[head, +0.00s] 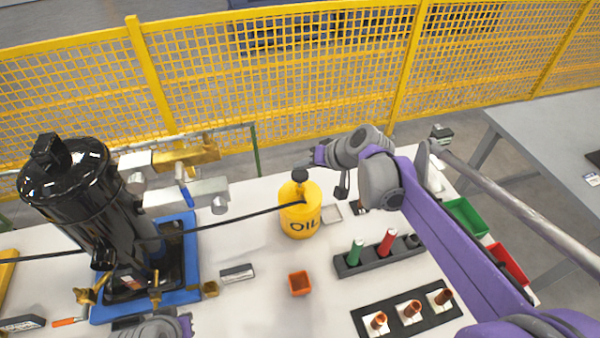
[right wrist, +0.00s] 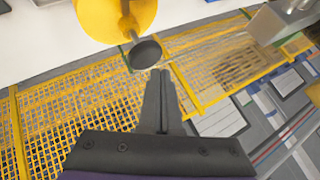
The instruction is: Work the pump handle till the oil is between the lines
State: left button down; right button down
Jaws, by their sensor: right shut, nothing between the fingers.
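A yellow oil can (head: 301,215) marked OIL stands upright on the white table, with a dark round pump knob (head: 300,175) on its top. The can (right wrist: 108,18) and the knob (right wrist: 146,53) also show in the right wrist view. My right gripper (head: 316,156) is shut and empty, just beyond and right of the knob; its fingertips (right wrist: 160,73) look close to the knob, but I cannot tell whether they touch. My left gripper (head: 184,324) shows partly at the bottom edge, near the black compressor (head: 85,195); its jaws are unclear. I cannot make out an oil level or lines.
A black hose (head: 245,218) runs left from the can across the compressor. An orange cup (head: 299,284), a dark rack (head: 378,257) with green and red items, and a black tray (head: 388,327) stand on the near right side. A yellow mesh fence (head: 290,90) stands behind.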

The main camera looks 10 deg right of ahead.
aim_at(302, 176)
jog(key=shift+f, duration=0.1)
dwell(0.7)
pick_arm(q)
jog(key=shift+f, duration=0.2)
pick_arm(e)
jog(key=shift+f, duration=0.3)
